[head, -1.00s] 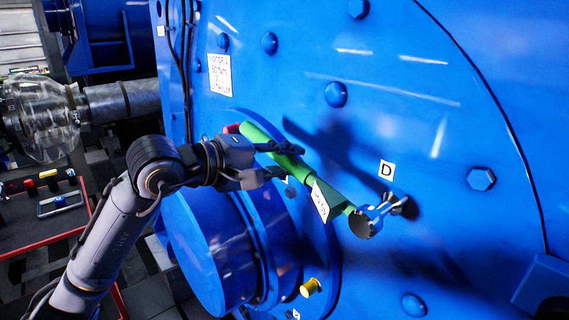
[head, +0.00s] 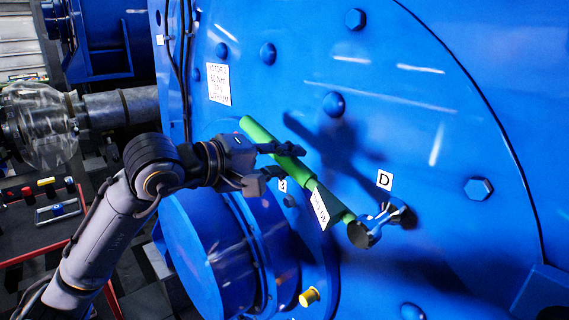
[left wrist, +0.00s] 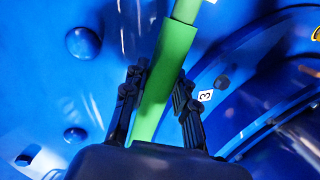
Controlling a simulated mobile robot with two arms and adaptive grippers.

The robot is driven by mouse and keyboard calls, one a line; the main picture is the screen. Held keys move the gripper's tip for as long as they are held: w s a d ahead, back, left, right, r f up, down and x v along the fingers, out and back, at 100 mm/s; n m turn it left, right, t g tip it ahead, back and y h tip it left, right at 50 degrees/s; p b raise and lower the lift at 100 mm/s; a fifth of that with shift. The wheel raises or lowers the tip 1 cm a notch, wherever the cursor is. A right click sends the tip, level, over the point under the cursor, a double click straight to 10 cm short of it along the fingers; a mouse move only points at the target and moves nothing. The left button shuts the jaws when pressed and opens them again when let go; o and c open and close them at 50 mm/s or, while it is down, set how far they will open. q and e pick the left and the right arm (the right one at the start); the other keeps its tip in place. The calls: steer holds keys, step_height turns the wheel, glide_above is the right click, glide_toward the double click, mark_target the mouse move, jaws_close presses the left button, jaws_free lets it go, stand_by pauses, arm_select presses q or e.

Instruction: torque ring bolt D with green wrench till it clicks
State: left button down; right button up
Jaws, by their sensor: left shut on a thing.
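The green wrench (head: 258,133) lies slanted in front of the blue motor face, handle end at upper left. It has a white tag (head: 320,208) and a metal head at its lower right. That head is at the ring bolt beside the white "D" label (head: 385,180). The head and shadow cover the bolt, so I cannot tell how fully it is seated. My left gripper (head: 290,161) is shut on the wrench handle. The left wrist view shows the green handle (left wrist: 165,80) between the dark fingers of the left gripper (left wrist: 160,72). My right gripper is not in view.
The large blue motor face (head: 440,130) has several other bolts, such as a hex bolt (head: 479,189) at right. A blue cylindrical hub (head: 200,250) sticks out below my left gripper. A yellow fitting (head: 309,297) is near the bottom. A red-edged tool tray (head: 20,258) is at left.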

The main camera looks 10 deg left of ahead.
arm_select(q)
steer(key=shift+s+d+r+m, duration=0.15)
steer(key=shift+r+m, duration=0.15)
steer(key=shift+r, duration=0.5)
steer(key=shift+s+d+r+m+t+y+p, duration=0.15)
steer(key=shift+d+r+m+p, duration=0.15)
steer(key=shift+r, duration=0.25)
steer(key=shift+s+d+r+m+t+y+p, duration=0.1)
steer(key=shift+s+d+r+m+t+y, duration=0.05)
steer(key=shift+r+m, duration=0.35)
